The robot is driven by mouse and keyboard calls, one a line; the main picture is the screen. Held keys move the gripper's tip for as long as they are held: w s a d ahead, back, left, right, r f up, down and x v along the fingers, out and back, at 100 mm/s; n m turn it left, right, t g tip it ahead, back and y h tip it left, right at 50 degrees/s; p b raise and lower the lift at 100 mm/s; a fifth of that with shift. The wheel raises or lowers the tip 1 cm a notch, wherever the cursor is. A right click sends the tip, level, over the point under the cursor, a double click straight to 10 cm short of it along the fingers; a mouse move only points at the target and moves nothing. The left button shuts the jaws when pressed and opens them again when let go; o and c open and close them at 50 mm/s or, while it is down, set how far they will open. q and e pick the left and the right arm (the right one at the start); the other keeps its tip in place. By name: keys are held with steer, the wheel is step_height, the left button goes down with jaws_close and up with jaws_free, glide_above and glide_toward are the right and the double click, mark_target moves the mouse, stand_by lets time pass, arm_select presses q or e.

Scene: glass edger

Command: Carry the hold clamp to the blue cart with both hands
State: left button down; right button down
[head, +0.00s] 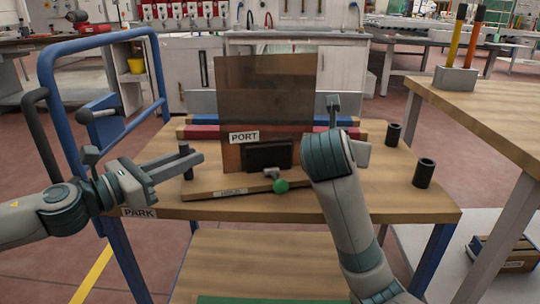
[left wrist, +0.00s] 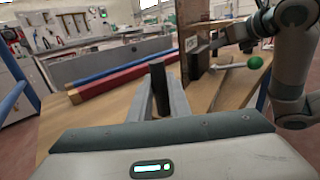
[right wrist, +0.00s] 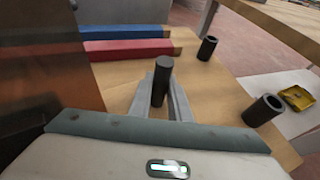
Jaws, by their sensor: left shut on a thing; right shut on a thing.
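The hold clamp is a wooden board (head: 205,193) with a small label, a black block (head: 268,155) and a lever with a green knob (head: 280,186). A brown see-through panel (head: 265,85) stands upright at the block. My left gripper (head: 190,161) is shut on a black upright post at the board's left end; the post also shows in the left wrist view (left wrist: 158,75). In the right wrist view my right gripper (right wrist: 160,92) is shut on a similar black post (right wrist: 162,70). My right arm hides that grip in the head view. The clamp is over the blue cart's wooden top (head: 400,205); I cannot tell whether it touches.
The cart has a blue rail (head: 75,115) at the left. Red and blue bars (head: 205,131) lie behind the panel. Two black open tubes (head: 423,173) stand at the right. A wooden table (head: 500,110) holding a grey block with yellow and orange sticks stands close at the right.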

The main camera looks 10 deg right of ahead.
arm_select(q)
steer(key=shift+f+b, duration=0.35)
steer(key=shift+f, duration=0.05)
arm_select(e)
steer(key=shift+f, duration=0.35)
arm_select(q)
steer(key=c, duration=1.7)
jaws_free()
steer(key=shift+r, duration=0.1)
arm_select(e)
steer(key=c, duration=1.6)
jaws_free()
steer(key=shift+c, duration=0.2)
arm_select(q)
steer(key=shift+o, duration=0.2)
steer(key=shift+s+a, duration=0.1)
steer(key=v, duration=1.1)
steer(key=shift+s+a, duration=0.25)
steer(key=shift+a, duration=0.05)
arm_select(e)
steer(key=shift+r, duration=0.15)
